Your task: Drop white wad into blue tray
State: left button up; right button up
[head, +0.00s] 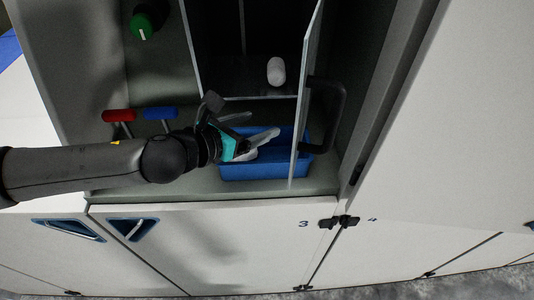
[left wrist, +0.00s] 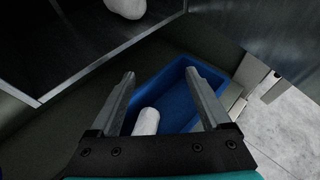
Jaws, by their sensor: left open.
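The blue tray (head: 265,171) sits on the grey ledge at the front of the open compartment. My left gripper (head: 266,124) is over the tray, with its fingers apart. In the left wrist view, a white wad (left wrist: 147,121) shows between and below the open fingers (left wrist: 160,73), against the inside of the blue tray (left wrist: 187,62). Its lower end is hidden by my gripper, and whether it rests on the tray floor I cannot tell. A second white wad (head: 276,71) lies inside the dark compartment; it also shows at the top of the left wrist view (left wrist: 127,8).
A clear door (head: 306,100) with a dark handle (head: 328,115) stands open just right of my gripper, reaching over the tray. A red handle (head: 118,115), a blue handle (head: 160,113) and a green knob (head: 141,27) are at the left. White cabinet fronts (head: 200,245) lie below.

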pick_arm(q)
jog(key=v, duration=1.5)
jog(key=shift+s, duration=0.1)
